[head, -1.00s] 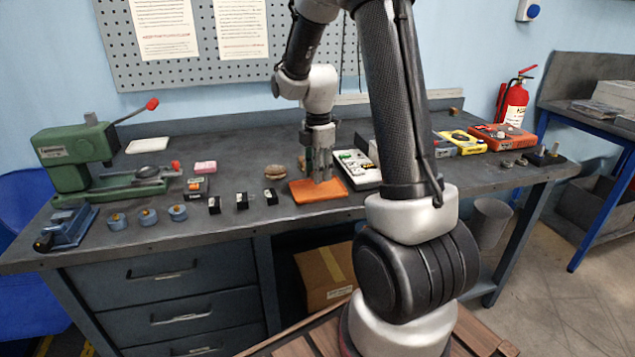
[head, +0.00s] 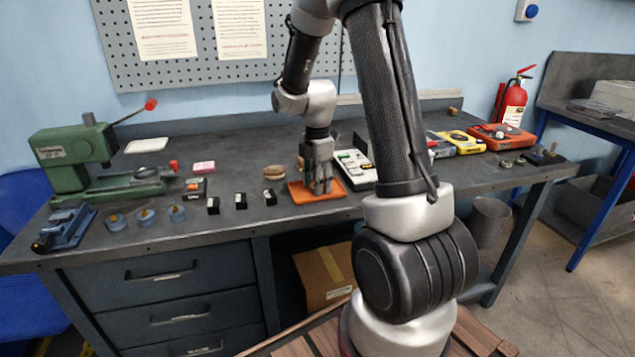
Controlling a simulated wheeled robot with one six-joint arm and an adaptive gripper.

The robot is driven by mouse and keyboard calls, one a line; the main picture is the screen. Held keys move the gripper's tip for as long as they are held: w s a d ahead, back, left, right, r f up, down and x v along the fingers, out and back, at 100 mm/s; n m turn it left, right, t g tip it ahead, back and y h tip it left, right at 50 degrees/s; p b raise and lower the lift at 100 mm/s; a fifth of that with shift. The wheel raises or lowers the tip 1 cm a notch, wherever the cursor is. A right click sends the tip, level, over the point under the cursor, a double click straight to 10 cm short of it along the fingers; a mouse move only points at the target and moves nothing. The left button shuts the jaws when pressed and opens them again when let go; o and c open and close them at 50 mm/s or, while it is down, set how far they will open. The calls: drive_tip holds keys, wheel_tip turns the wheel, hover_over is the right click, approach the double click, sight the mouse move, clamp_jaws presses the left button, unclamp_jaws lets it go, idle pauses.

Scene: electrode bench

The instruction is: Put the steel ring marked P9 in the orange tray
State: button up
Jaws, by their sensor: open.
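The orange tray (head: 297,196) lies on the bench near its front edge, right of the middle of the row of small things. My gripper (head: 320,192) points down over the tray, with its fingertips at or just above the tray floor. It is open, and it hides part of the tray. No steel ring can be made out between the fingers or in the tray. Small round metal-looking parts (head: 505,163) lie at the right end of the bench. No P9 mark can be read at this size, so I cannot tell which part is the P9 ring.
A white tray with small parts (head: 356,168) stands close right of the orange tray. A round brown thing (head: 274,172) and small black blocks (head: 240,201) lie to its left. Several blue-grey round pieces (head: 146,217) and a green press (head: 75,160) stand further left.

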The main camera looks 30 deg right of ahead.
wheel_tip(320, 180, up, 12)
drive_tip(key=s+a+r+m+t, duration=0.2)
drive_tip(key=s+a+r+m, duration=0.2)
drive_tip(key=s+r+m, duration=0.6)
drive_tip(key=s+a+f+m+t, duration=0.1)
drive_tip(key=s+m+t, duration=0.1)
drive_tip(key=s+m, duration=0.6)
drive_tip(key=s, duration=0.5)
drive_tip(key=shift+s+a+f, duration=0.25)
drive_tip(key=shift+s, duration=0.1)
